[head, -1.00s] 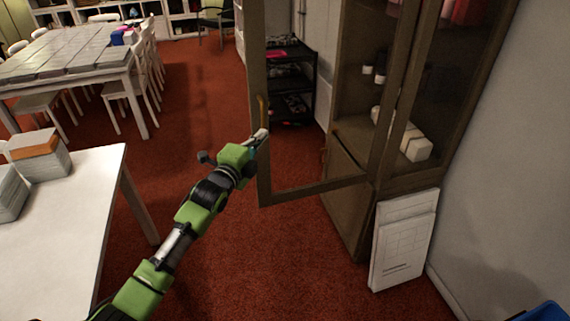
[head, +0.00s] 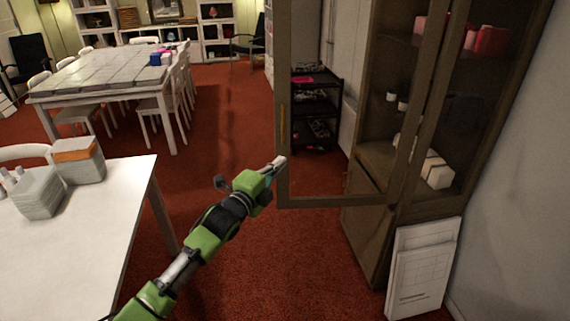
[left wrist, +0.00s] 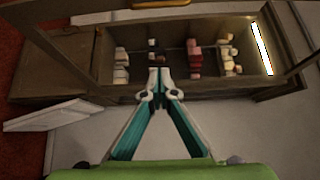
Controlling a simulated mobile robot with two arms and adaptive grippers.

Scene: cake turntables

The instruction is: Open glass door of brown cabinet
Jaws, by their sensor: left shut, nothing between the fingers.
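The brown cabinet (head: 368,222) stands at the right in the head view, and its shelves show in the left wrist view (left wrist: 75,60). Its framed glass door (head: 284,60) stands swung out to the left, wide open. A brass-coloured handle (head: 283,124) is on the door's free edge; it also shows at the top of the left wrist view (left wrist: 160,4). My left gripper (head: 278,162) is shut and empty, just below the handle by the door's lower left edge. Whether it touches the door I cannot tell. Its closed fingertips (left wrist: 159,75) point towards the cabinet. My right gripper is not in view.
A white table (head: 75,235) with stacked boxes is at the left. A black cart (head: 313,110) stands behind the door. Red carpet lies clear between table and cabinet.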

